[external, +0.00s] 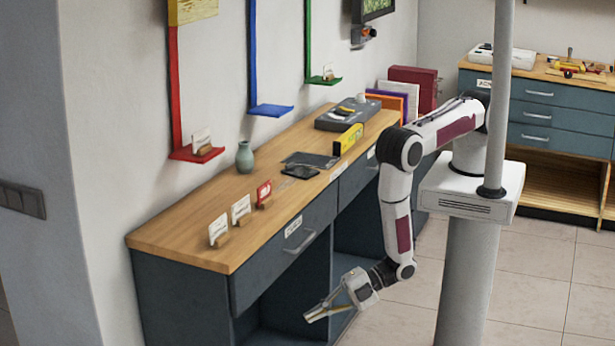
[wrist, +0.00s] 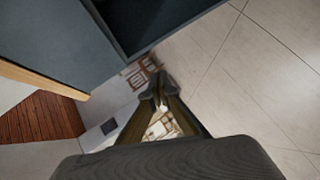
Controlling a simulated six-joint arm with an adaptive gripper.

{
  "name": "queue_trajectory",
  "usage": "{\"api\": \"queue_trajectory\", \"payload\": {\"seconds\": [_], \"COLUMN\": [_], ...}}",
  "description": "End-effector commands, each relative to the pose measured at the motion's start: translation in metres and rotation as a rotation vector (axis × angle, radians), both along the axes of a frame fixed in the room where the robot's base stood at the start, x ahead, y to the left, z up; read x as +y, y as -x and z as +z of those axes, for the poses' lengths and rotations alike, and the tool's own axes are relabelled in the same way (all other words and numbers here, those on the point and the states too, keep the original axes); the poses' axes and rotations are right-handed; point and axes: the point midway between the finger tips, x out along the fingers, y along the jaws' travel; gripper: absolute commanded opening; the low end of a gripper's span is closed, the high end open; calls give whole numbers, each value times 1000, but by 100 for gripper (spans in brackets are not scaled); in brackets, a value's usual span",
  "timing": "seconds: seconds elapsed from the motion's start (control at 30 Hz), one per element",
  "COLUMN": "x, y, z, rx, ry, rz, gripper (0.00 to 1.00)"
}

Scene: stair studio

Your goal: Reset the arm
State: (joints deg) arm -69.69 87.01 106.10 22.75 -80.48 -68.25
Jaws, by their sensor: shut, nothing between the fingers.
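My gripper (external: 318,314) hangs low in front of the wooden-topped desk in the external view, beside the open space under its drawers. The arm bends down from its mount on the pale column, and the fingers point to the lower left. In the wrist view, the fingertips of my gripper (wrist: 160,88) are together, with nothing between them. The tiled floor and the dark side of the desk lie beyond them. No object is held.
The desk (external: 190,240) carries several card stands, a green vase (external: 245,157), a dark tablet (external: 310,160) and a grey device (external: 345,115). A second cabinet (external: 540,110) stands at the back right. Floor (external: 540,280) is clear right of the column.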

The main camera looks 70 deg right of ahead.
Motion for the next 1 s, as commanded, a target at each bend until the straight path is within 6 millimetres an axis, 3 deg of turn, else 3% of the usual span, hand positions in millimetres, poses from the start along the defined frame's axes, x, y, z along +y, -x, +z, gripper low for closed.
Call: {"api": "queue_trajectory", "payload": {"seconds": [0.1,0.2,0.43,0.67,1.0], "x": [-13,-21,-36,-53,-81], "y": [12,21,35,39,35], "z": [-27,-41,-51,-38,9], "rx": [133,237,454,646,876], "ry": [49,81,139,180,211], "rz": [-26,-53,-143,-261,-453], "gripper": [0,0,0,0,0]}}
